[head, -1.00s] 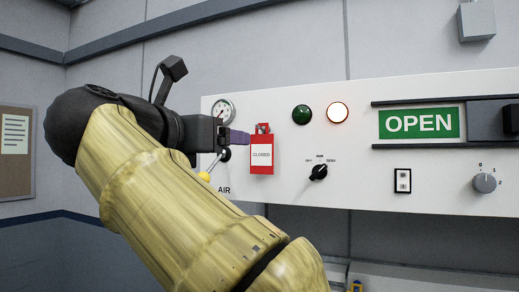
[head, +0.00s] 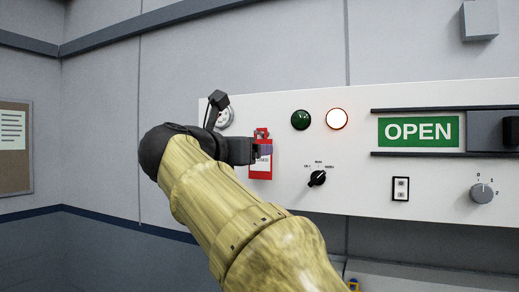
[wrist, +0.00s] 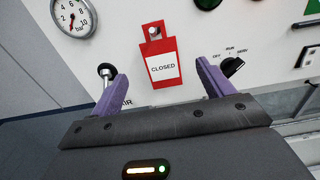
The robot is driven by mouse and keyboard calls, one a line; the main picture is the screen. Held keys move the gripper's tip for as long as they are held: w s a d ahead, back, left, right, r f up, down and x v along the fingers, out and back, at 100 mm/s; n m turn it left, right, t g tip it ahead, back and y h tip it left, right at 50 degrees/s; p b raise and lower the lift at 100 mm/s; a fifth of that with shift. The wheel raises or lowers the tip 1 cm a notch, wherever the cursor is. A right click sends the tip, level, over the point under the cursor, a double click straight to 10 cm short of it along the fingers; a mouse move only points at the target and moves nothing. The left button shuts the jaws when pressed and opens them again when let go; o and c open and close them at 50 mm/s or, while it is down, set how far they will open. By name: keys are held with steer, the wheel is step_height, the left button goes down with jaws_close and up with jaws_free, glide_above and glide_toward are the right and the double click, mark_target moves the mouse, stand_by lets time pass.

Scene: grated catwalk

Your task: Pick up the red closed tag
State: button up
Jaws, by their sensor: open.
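The red closed tag (wrist: 159,53) hangs from a peg on the white panel, upright, with a white "CLOSED" label. In the head view the tag (head: 260,172) is partly covered by my gripper (head: 264,150). In the wrist view my gripper (wrist: 163,82) is open, its purple fingers spread left and right of the tag's lower part. Nothing is between the fingertips that I can see as held. The tag appears ahead of the fingers, and I cannot tell how far.
The white panel (head: 356,214) carries a gauge (wrist: 73,15), a black rotary switch (head: 317,178), a green lamp (head: 300,120), a lit lamp (head: 337,119), an "OPEN" sign (head: 418,131) and a grey knob (head: 482,193).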

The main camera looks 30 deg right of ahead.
mark_target(263, 169)
steer(key=shift+w+d, duration=0.4)
steer(key=shift+d, duration=0.1)
steer(key=p+x, duration=0.3)
steer(key=x, duration=0.2)
steer(key=shift+w+d, duration=0.1)
steer(key=shift+c, duration=0.2)
steer(key=c, duration=1)
